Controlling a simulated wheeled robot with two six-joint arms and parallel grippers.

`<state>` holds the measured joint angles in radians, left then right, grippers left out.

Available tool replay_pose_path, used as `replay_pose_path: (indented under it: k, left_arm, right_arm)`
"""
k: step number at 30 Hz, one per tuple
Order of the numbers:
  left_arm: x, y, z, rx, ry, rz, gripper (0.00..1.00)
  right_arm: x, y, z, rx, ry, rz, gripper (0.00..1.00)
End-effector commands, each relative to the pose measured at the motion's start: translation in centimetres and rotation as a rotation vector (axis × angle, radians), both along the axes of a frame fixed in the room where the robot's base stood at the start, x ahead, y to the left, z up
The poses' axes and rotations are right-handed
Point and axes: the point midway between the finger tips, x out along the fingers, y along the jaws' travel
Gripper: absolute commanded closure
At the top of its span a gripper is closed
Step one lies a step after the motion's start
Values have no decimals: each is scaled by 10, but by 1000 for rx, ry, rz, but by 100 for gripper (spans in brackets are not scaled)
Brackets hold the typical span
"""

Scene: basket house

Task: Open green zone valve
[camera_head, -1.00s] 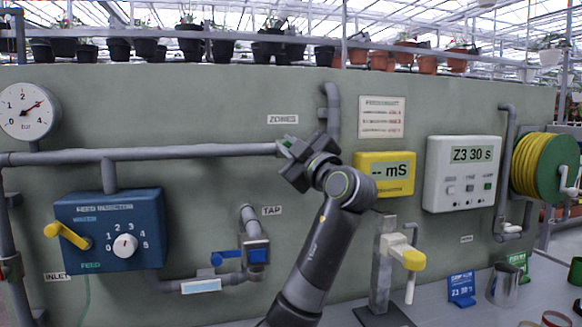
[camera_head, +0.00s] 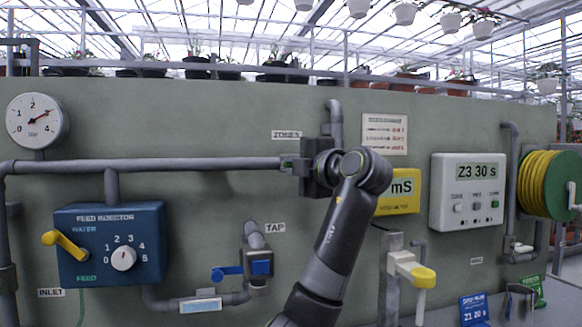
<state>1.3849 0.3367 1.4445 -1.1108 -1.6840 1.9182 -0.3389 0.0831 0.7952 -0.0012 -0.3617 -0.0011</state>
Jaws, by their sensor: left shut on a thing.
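My left gripper (camera_head: 312,168) is at the right end of the grey pipe, below the ZONES label (camera_head: 286,135). My right gripper is not in view.
The blue feed injector (camera_head: 110,245) with a yellow lever is at the left. The tap with a blue handle (camera_head: 228,273) is below the pipe. A yellow mS meter (camera_head: 402,190), a white timer (camera_head: 467,190) and a hose reel (camera_head: 545,185) are at the right.

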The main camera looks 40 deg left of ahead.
Motion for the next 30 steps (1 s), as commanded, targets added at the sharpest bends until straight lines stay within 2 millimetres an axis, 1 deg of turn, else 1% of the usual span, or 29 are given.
replay_pose_path:
  k: [1,9,18,19,23,24,30]
  left_arm:
    - [0,0,3,-3,-14,-5,100]
    - [0,0,3,-21,-37,-5,100]
    - [0,0,3,-21,-38,-4,100]
    - [0,0,4,-21,-38,-4,86]
    - [0,0,3,-21,-36,-3,69]
    - [0,0,2,-22,-36,-3,67]
    - [0,0,1,-23,-33,-2,67]
  right_arm:
    - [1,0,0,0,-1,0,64]
    - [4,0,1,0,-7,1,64]
    - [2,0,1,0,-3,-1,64]
    - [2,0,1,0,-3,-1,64]
    - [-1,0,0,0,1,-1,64]
    - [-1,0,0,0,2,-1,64]
    - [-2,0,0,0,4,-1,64]
